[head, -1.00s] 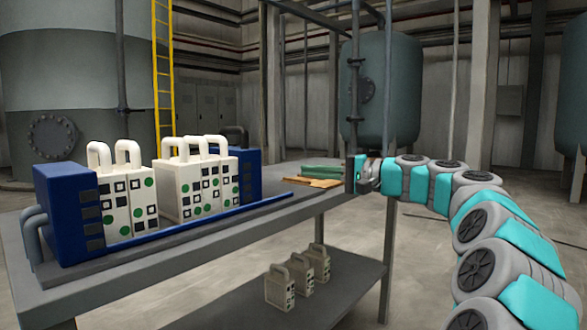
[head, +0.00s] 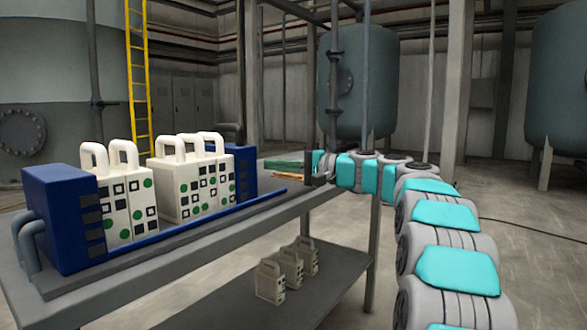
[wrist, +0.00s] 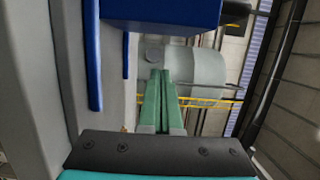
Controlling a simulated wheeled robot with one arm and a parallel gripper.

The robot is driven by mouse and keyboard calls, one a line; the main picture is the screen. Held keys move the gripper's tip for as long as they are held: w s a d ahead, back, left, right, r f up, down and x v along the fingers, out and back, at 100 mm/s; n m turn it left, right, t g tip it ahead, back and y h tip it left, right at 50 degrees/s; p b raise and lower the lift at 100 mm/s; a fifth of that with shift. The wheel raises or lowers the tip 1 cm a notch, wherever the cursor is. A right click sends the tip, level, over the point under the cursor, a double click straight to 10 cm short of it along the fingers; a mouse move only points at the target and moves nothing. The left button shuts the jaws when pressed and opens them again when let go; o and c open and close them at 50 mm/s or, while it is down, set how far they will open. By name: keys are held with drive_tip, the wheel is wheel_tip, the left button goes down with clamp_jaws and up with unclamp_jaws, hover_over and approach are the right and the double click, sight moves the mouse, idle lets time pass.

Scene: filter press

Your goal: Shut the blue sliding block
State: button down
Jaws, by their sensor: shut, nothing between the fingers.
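The blue sliding block (head: 243,170) stands upright at the right end of the press in the head view, behind a group of white plates (head: 190,185). Its end face appears as a dark blue box (wrist: 160,14) at the top of the wrist view. A narrow gap separates this group from two white plates (head: 128,205) beside the large blue end block (head: 62,215) on the left. My gripper (head: 270,164) is right of the sliding block, its green fingers pointing left toward it. In the wrist view the fingers (wrist: 160,73) are together and empty, apparently short of the block.
Blue rails (head: 190,230) run along the press on the grey table (head: 150,275). A small tan board (head: 287,175) lies by my gripper. Several white plates (head: 270,282) stand on the lower shelf. Grey tanks (head: 358,85) and a yellow ladder (head: 138,80) are behind.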

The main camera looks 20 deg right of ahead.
sight(250, 172)
drive_tip(key=shift+s+a, duration=0.1)
drive_tip(key=shift+a, duration=0.8)
drive_tip(key=shift+s+a+b, duration=0.35)
drive_tip(key=shift+s+a, duration=0.45)
drive_tip(key=shift+a, duration=0.3)
drive_tip(key=shift+s+a+b, duration=0.35)
drive_tip(key=shift+s+a, duration=0.4)
drive_tip(key=shift+a, duration=0.25)
drive_tip(key=shift+s+a+b, duration=0.3)
drive_tip(key=shift+s+a, duration=0.4)
drive_tip(key=shift+a, duration=0.3)
